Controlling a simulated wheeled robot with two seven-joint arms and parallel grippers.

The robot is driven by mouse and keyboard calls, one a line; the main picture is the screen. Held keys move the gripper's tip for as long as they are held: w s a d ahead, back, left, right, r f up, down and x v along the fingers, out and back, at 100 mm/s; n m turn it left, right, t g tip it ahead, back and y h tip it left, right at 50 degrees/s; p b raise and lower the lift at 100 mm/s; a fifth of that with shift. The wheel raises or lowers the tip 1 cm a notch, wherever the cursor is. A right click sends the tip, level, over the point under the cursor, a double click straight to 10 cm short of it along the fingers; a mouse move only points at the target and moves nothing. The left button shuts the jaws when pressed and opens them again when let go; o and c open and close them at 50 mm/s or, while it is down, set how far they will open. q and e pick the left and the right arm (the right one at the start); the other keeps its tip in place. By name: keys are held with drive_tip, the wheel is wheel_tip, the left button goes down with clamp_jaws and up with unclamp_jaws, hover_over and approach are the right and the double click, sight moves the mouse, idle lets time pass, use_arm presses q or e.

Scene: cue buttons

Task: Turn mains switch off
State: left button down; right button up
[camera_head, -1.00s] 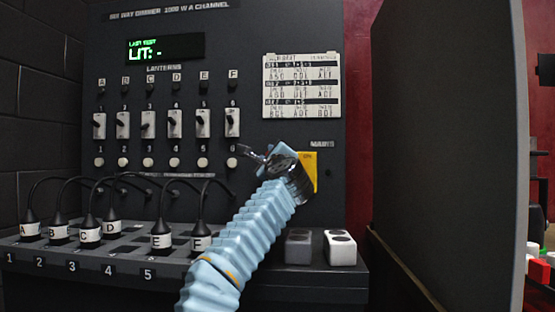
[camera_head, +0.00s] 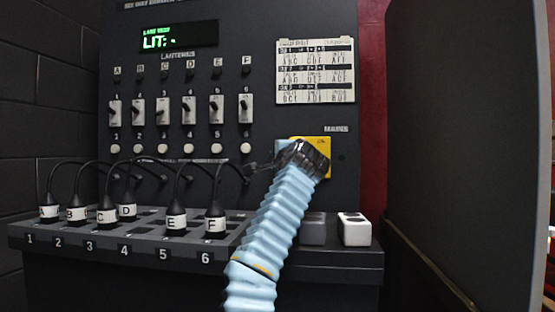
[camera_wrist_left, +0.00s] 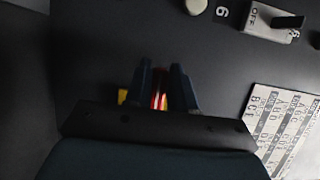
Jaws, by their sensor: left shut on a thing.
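The mains switch is a yellow plate (camera_head: 325,144) under the MAINS label, at the right of the dark panel. My left arm reaches up to it in the head view, and its dark wrist covers much of the plate. In the left wrist view my left gripper (camera_wrist_left: 163,88) is shut around a red handle (camera_wrist_left: 159,94), with yellow (camera_wrist_left: 123,96) of the plate showing beside the fingers. The fingertips and the handle's position are hidden in the head view. My right gripper is not in view.
Several lantern switches (camera_head: 190,110) line the panel left of the mains. Plugs with black cables (camera_head: 176,218) stand on the shelf below. A black block (camera_head: 312,230) and a white block (camera_head: 354,230) sit at the shelf's right. A large dark board (camera_head: 455,140) stands at right.

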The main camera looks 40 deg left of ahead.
use_arm(q)
drive_tip(key=shift+f, duration=0.15)
drive_tip(key=c, duration=1)
unclamp_jaws()
drive_tip(key=shift+c, duration=0.2)
drive_tip(key=b+v, duration=0.6)
drive_tip(key=v, duration=0.8)
